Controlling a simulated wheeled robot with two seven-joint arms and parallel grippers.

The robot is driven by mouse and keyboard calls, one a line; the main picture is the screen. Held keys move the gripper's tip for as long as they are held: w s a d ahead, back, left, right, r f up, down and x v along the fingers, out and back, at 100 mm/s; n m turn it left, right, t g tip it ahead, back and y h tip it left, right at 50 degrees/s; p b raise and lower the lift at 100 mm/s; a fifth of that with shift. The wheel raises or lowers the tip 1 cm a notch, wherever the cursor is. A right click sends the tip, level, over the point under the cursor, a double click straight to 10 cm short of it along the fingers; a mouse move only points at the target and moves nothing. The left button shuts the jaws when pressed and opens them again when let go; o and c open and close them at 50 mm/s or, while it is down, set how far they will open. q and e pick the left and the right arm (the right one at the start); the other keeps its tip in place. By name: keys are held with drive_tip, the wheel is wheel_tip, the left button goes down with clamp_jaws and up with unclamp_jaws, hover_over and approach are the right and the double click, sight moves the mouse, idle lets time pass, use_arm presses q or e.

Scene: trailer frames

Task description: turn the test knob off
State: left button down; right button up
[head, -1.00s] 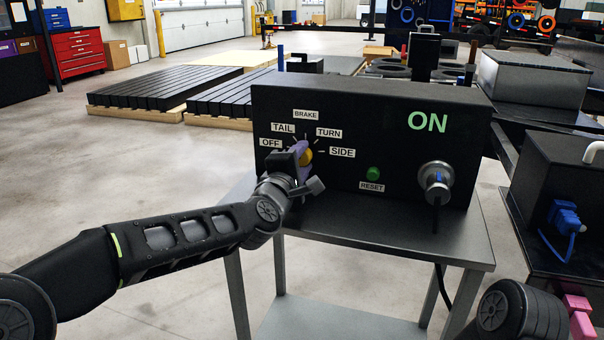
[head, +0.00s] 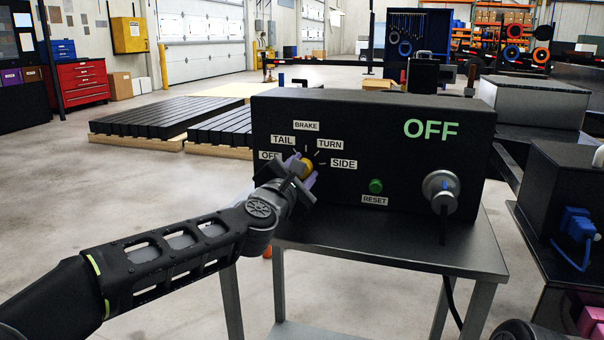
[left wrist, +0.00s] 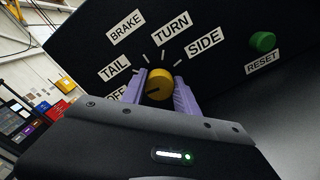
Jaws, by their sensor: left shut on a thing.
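The yellow test knob (head: 306,167) is on the front of a black test box (head: 335,195), ringed by the labels OFF, TAIL, BRAKE, TURN and SIDE. My left gripper (head: 303,172) is shut on the knob, with one purple finger on each side of it. In the left wrist view the knob (left wrist: 158,86) sits between the fingers, its dark pointer mark toward the OFF label (left wrist: 117,94). The box display (head: 431,129) reads OFF in green.
A green RESET button (head: 376,186) and a round silver socket with a plug (head: 441,190) are to the right of the knob. The box stands on a grey metal table (head: 400,257). Open floor lies to the left.

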use_arm(q)
drive_tip(key=shift+f, duration=0.1)
drive_tip(key=c, duration=0.9)
unclamp_jaws()
drive_tip(key=shift+b+v, duration=0.35)
drive_tip(key=shift+v, duration=3.55)
